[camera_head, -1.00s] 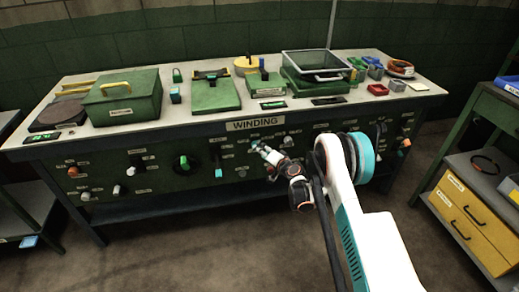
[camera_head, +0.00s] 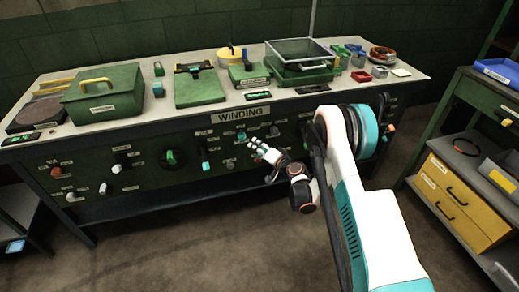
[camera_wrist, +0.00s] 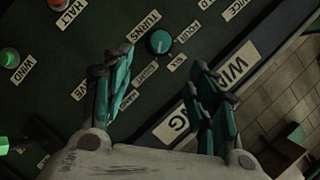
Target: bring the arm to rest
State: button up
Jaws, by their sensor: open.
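My gripper (camera_head: 258,148) is at the end of my arm in front of the green control panel (camera_head: 135,165) of the winding bench. In the wrist view my gripper (camera_wrist: 160,75) shows two teal-padded fingers spread wide, with nothing between them. A teal round knob (camera_wrist: 160,41) shows beyond the fingertips, beside the label "TURNS" (camera_wrist: 141,32). The head view shows a teal knob (camera_head: 242,136) just up and left of the fingertips. I cannot tell exactly how far the fingers stand from the panel, but they seem apart from the knob.
The bench top carries a green box (camera_head: 103,93), a green plate (camera_head: 199,88), a clear-sided tray (camera_head: 300,52) and small bins. A "WINDING" sign (camera_head: 241,115) is on the bench's front edge. A yellow drawer unit (camera_head: 455,200) stands at the right. Floor (camera_head: 200,255) before the bench is clear.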

dwell(0.3)
jog(key=s+d+r+n+g+h, duration=0.1)
jog(key=s+d+r+n, duration=0.15)
jog(key=r, duration=1.55)
jog(key=s+d+r+g+h, duration=0.2)
jog(key=s+d+r, duration=0.2)
jog(key=s+r, duration=0.7)
jog(key=s+d+r+n+g+h, duration=0.1)
jog(key=s+d+r, duration=0.2)
jog(key=s, duration=0.5)
jog(key=s+d+r+n+h, duration=0.1)
jog(key=s+d+r+h, duration=0.15)
jog(key=s, duration=0.65)
jog(key=s+d+f+h, duration=0.1)
jog(key=s+d, duration=0.2)
jog(key=s, duration=0.5)
jog(key=s+d+f+g+h, duration=0.1)
jog(key=s+d, duration=0.3)
jog(key=s, duration=0.5)
jog(key=shift+d+f+g, duration=0.15)
jog(key=shift+f+g, duration=0.15)
jog(key=shift+f, duration=0.35)
